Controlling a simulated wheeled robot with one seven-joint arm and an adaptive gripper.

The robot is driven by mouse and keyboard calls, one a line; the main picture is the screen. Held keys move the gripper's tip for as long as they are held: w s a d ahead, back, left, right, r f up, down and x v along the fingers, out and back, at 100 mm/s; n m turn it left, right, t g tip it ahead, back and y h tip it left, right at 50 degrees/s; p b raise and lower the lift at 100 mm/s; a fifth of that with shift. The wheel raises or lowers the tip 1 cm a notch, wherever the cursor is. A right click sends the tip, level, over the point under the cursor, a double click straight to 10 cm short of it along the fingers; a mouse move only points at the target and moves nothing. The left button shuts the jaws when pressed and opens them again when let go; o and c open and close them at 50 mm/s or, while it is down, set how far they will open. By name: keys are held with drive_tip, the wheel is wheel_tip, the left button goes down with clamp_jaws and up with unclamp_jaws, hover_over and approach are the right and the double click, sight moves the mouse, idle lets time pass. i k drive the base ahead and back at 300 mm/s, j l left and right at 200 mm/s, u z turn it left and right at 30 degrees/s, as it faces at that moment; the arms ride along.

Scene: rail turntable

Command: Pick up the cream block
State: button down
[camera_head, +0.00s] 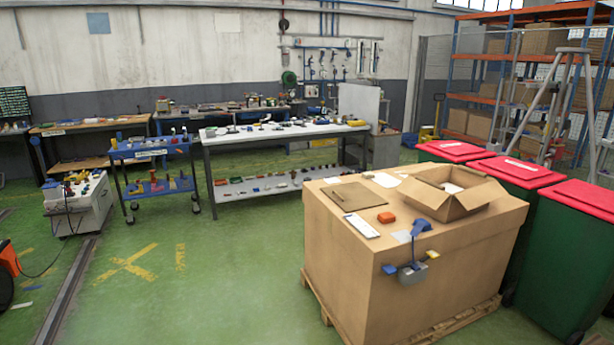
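I cannot make out a cream block for certain. Small pale items lie among coloured ones on the white cabinet (78,222) at the left and on the long grey-topped table (262,136), but they are too small to tell apart. My gripper is not in this view.
A blue cart (150,150) stands left. The green floor between is clear.

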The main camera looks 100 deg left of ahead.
sight(366, 175)
drive_tip(key=u, duration=3)
drive_tip(key=i+j+u, duration=0.25)
drive_tip(key=i, duration=0.2)
drive_tip(key=i+j+u, duration=0.3)
drive_tip(key=i, duration=0.15)
drive_tip(key=i+j, duration=0.1)
drive_tip(key=i, duration=1.95)
drive_tip(key=i+j, duration=0.15)
drive_tip(key=i, duration=0.5)
drive_tip(key=i+j+z, duration=0.1)
drive_tip(key=i, duration=0.55)
drive_tip(key=i+z, duration=0.2)
drive_tip(key=z, duration=0.2)
drive_tip(key=i+z, duration=0.25)
drive_tip(key=z, duration=0.2)
drive_tip(key=i+z, duration=0.25)
drive_tip(key=z, duration=0.15)
drive_tip(key=i+j+z, duration=0.15)
drive_tip(key=z, duration=0.25)
drive_tip(key=i+j+z, duration=0.1)
drive_tip(key=i+z, duration=0.2)
